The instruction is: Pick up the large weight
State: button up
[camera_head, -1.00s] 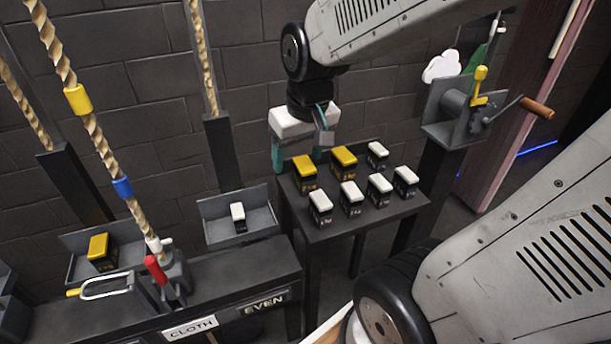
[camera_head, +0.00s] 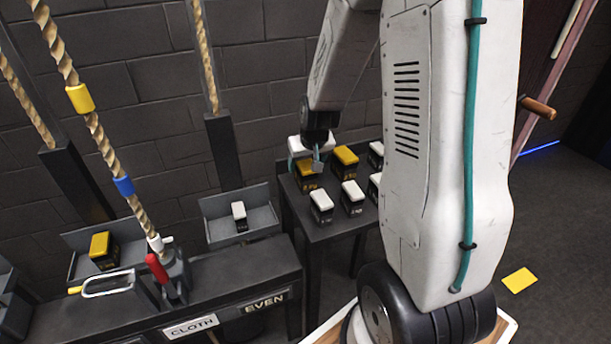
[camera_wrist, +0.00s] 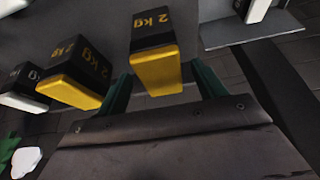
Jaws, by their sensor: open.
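Two large black weights with yellow tops stand at the back of the small dark table. The left large weight (camera_head: 308,177) is right at my gripper (camera_head: 308,162), which hangs low over it. In the wrist view this large weight (camera_wrist: 156,55), marked 2 kg, stands between the green fingers of my open gripper (camera_wrist: 160,88). The other large weight (camera_head: 344,158) stands just to the right; it also shows in the wrist view (camera_wrist: 77,72). A third yellow-topped weight (camera_head: 103,250) sits in the left tray. Whether the fingers touch the weight cannot be told.
Small white-topped weights (camera_head: 321,206) stand near on the table (camera_head: 325,233), some hidden behind my arm. Another small white-topped weight (camera_head: 239,216) sits in a grey tray (camera_head: 262,222) to the left. A brick wall (camera_head: 150,90) stands behind.

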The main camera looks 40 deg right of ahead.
jog(key=x, duration=0.4)
grip_shut()
jog(key=shift+w+r, duration=0.15)
jog(key=shift+r, duration=0.05)
